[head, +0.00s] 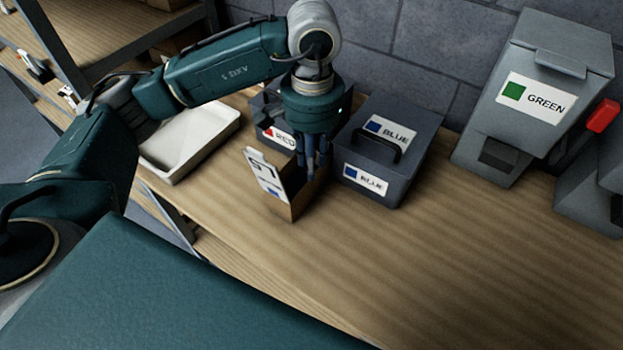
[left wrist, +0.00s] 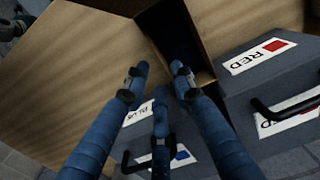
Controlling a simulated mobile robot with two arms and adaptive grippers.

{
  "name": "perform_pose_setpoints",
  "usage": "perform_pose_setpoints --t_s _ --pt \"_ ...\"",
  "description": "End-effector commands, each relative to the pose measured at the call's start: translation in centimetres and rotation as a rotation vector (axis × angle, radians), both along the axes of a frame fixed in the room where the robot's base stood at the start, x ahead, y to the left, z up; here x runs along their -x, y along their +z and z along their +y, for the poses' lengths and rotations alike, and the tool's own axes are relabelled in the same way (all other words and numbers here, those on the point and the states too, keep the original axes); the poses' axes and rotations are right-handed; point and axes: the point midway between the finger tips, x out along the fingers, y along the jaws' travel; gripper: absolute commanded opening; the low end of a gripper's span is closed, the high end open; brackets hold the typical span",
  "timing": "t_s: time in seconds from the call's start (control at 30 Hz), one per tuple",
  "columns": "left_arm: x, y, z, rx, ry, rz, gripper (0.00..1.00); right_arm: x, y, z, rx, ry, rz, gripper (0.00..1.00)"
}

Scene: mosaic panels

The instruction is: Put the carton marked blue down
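A small open-topped brown carton (head: 290,204) stands upright on the wooden bench, with a white label panel on its left side. My left gripper (head: 316,165) points down at the carton's right rear edge. In the left wrist view its fingers (left wrist: 160,80) are spread, with nothing seen clasped between them. Whether a fingertip touches the carton is unclear. My right gripper is not in view.
A dark box labelled BLUE (head: 415,130) stands just right of the carton. A box labelled RED (head: 263,112) is behind my gripper. A white tray (head: 158,172) lies left and a grey GREEN bin (head: 475,150) right. The bench front right (head: 430,260) is clear.

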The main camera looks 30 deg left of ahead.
Motion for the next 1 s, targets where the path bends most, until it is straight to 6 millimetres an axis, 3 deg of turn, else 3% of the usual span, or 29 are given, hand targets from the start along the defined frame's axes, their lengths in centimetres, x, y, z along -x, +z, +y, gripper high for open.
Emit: perform_pose_setpoints --t_s 0.13,0.3,0.83,1.0 --pt "-0.1 2.4 -0.1 0.001 0.0 -0.004 0.25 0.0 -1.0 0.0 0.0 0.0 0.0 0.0" --pt "0.0 3.9 -0.1 0.0 0.0 -0.001 0.25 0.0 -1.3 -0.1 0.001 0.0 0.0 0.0" --pt "0.0 4.2 -0.1 0.001 0.0 0.0 0.25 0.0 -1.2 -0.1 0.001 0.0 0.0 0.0" --pt "0.0 6.5 -0.1 0.001 0.0 -0.001 0.25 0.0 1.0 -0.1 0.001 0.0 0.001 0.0"
